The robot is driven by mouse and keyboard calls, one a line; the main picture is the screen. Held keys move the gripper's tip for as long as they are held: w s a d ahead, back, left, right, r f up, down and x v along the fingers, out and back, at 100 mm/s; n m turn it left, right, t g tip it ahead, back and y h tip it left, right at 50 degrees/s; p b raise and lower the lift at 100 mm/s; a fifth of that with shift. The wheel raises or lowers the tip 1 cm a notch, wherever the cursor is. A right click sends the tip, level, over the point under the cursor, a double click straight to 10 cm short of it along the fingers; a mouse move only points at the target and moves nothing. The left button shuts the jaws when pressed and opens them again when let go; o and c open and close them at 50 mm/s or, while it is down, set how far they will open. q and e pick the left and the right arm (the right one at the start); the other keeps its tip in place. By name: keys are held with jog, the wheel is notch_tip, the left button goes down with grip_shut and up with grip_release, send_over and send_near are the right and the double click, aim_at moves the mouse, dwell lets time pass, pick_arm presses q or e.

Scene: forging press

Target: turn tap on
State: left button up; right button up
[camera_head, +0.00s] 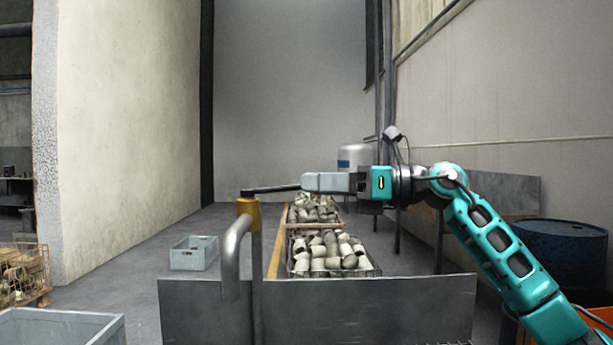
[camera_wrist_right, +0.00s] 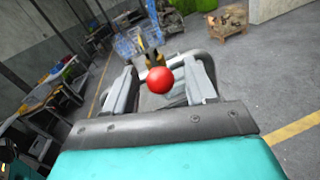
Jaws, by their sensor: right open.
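The tap stands in front of me in the head view, with a grey curved spout (camera_head: 232,258), a brass-coloured top (camera_head: 248,212) and a dark lever handle (camera_head: 275,189) reaching right. My right gripper (camera_head: 306,182) is at the right end of that lever. In the right wrist view a red ball knob (camera_wrist_right: 160,80) sits between the two spread fingers of my right gripper (camera_wrist_right: 163,85), with a gap on each side. The knob is hidden in the head view. My left gripper is not in view.
A grey metal panel (camera_head: 370,310) stands behind the tap. Beyond it are bins of metal pieces (camera_head: 325,253). A grey crate (camera_head: 194,256) sits on the floor at left. A blue drum (camera_head: 560,255) stands at right, near my right arm.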

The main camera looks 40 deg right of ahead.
jog(key=shift+p+x, duration=0.45)
jog(key=shift+x, duration=0.9)
jog(key=shift+c, duration=0.3)
grip_shut()
